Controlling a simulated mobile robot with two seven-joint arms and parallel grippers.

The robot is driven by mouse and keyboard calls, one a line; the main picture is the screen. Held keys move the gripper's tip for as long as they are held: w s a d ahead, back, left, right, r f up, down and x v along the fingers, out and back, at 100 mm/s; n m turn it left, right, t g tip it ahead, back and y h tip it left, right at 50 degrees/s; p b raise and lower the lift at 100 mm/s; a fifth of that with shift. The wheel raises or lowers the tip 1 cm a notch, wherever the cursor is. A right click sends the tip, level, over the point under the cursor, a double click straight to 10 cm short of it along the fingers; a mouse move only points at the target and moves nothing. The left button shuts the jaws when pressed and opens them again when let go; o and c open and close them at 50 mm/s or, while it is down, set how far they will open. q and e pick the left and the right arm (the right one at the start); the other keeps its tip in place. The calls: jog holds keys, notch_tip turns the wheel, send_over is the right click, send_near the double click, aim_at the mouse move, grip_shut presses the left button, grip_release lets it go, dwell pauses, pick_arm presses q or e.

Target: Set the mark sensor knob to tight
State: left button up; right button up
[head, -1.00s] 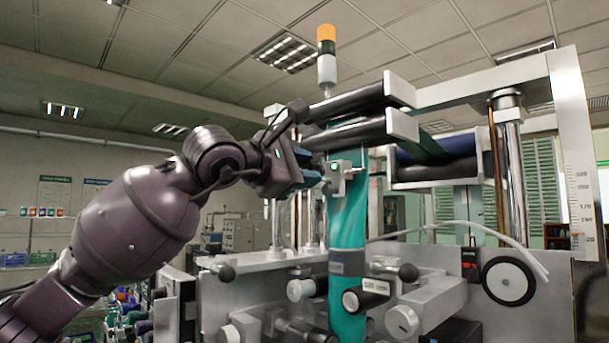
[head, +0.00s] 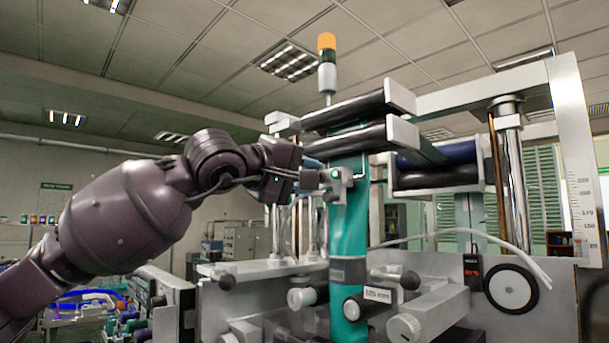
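My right gripper is out of view.
Black rollers (head: 345,140) sit just above the sensor. A chrome post (head: 514,175) and black-and-white wheel (head: 510,287) stand to the right.

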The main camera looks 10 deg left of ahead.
pick_arm(q)
jog(key=m+p, duration=0.1)
jog(key=m, duration=0.6)
jog(key=m+p, duration=0.1)
jog(key=m, duration=0.7)
jog(key=shift+s+d+p, duration=0.1)
jog(key=shift+d+p, duration=0.1)
jog(key=shift+p, duration=0.2)
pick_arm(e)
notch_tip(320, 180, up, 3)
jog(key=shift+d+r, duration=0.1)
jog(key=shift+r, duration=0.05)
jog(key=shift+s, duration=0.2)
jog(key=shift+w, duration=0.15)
pick_arm(q)
jog(key=o, duration=0.6)
jog(key=shift+o, duration=0.2)
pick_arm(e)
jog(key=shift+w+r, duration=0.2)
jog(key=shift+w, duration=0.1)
pick_arm(q)
jog(key=shift+s+a, duration=0.1)
